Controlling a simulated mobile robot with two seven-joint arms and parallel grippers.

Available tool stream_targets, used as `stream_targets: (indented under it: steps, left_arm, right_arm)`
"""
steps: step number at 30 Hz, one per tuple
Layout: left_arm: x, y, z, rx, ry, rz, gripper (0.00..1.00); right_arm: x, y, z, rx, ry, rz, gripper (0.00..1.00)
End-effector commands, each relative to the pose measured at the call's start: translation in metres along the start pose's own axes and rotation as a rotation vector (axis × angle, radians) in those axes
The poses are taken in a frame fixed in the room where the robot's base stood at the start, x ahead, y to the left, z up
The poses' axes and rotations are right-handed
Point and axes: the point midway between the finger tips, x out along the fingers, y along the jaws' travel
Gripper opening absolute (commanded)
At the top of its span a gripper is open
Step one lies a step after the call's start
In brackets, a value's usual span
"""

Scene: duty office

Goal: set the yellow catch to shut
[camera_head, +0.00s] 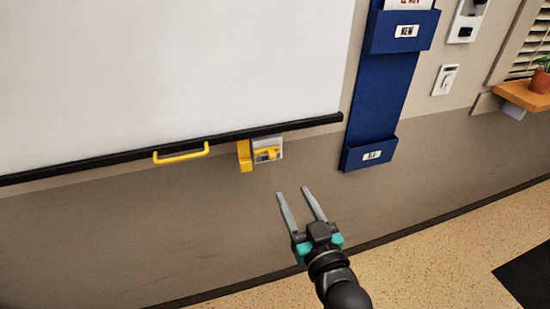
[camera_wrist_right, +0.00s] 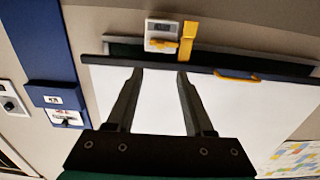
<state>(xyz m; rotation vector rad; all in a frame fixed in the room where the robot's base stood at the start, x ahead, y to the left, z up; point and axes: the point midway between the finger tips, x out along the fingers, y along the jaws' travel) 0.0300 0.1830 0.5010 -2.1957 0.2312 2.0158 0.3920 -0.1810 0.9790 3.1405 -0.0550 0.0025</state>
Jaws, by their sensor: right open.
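The yellow catch (camera_head: 267,154) sits on a small grey plate (camera_head: 268,144) on the wall, just under the black bottom bar of the white board. A yellow bracket (camera_head: 244,156) stands directly to its left. In the right wrist view, which is turned over, the catch (camera_wrist_right: 164,44) shows at the top centre beside the bracket (camera_wrist_right: 188,40). My right gripper (camera_head: 292,191) is open and empty, below and slightly right of the catch and apart from it. Whether the catch is set open or shut is hard to tell. My left gripper is out of view.
A yellow handle (camera_head: 181,154) is on the bar left of the catch. A blue wall pocket holder (camera_head: 382,90) hangs to the right. A white switch (camera_head: 445,80) and a wooden shelf with a plant (camera_head: 541,81) are farther right. The wall below the catch is clear.

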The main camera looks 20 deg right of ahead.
Motion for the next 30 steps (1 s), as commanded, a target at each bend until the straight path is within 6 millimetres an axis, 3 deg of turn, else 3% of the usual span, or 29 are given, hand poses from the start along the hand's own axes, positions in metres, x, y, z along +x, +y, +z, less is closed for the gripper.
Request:
stream_targets:
  steps: [21, 30]
  left_arm:
    - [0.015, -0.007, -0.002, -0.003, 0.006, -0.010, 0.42]
    - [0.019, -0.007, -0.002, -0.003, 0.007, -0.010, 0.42]
  right_arm:
    - [0.108, 0.000, 0.001, 0.002, 0.000, 0.001, 0.53]
    - [0.132, 0.000, 0.001, 0.001, -0.002, 0.001, 0.53]
